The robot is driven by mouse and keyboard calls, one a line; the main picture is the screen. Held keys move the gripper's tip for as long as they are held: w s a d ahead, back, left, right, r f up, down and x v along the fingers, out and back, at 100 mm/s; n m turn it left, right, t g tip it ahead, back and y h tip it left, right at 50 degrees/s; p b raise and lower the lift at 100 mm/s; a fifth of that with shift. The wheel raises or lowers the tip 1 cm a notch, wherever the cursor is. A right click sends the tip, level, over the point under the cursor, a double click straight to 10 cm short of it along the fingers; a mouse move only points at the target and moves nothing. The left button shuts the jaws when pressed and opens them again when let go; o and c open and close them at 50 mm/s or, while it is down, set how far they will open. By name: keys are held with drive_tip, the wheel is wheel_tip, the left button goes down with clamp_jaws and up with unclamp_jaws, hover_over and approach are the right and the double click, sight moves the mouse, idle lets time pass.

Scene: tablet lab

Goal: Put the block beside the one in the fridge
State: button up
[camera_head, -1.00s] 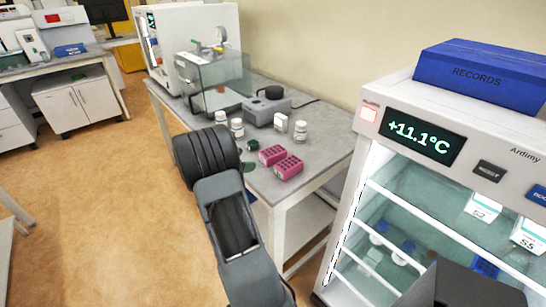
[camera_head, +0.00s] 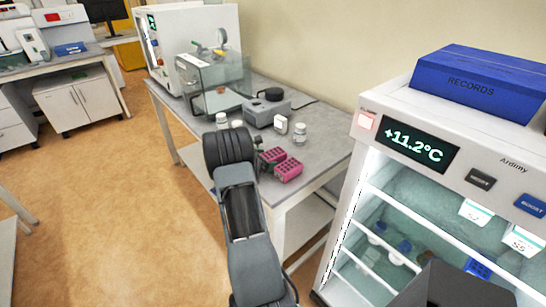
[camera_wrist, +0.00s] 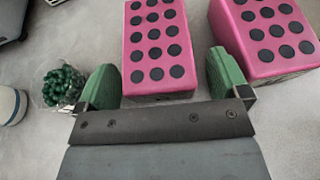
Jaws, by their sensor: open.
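Two pink blocks with dark round wells lie on the grey bench: one nearer my gripper (camera_head: 272,156) and one to its right (camera_head: 289,169). In the wrist view the left pink block (camera_wrist: 157,40) lies ahead between my gripper's green fingers (camera_wrist: 163,78), which are open and empty. The right pink block (camera_wrist: 265,35) is just outside the right finger. In the head view my arm hides most of the gripper. The white fridge (camera_head: 475,150) stands at the right, with a blue block (camera_head: 478,268) low inside, partly hidden by a dark box-like shape.
A container of green beads (camera_wrist: 64,83) stands close left of my left finger. White-capped jars (camera_head: 300,133), a grey device (camera_head: 267,110) and a glass-walled balance (camera_head: 214,85) stand farther back on the bench. A blue records box (camera_head: 480,80) lies on the fridge.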

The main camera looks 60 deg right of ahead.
drive_tip(key=c, duration=1.2)
drive_tip(key=shift+c, duration=0.2)
drive_tip(key=shift+d, duration=0.1)
drive_tip(key=shift+r+b, duration=0.35)
drive_tip(key=shift+r, duration=0.25)
drive_tip(key=s+a+r+b, duration=0.3)
drive_tip(key=s+a+r, duration=0.1)
drive_tip(key=a+r, duration=0.7)
drive_tip(key=shift+a+r+b, duration=0.3)
drive_tip(key=shift+a+r, duration=0.05)
drive_tip(key=shift+a, duration=0.85)
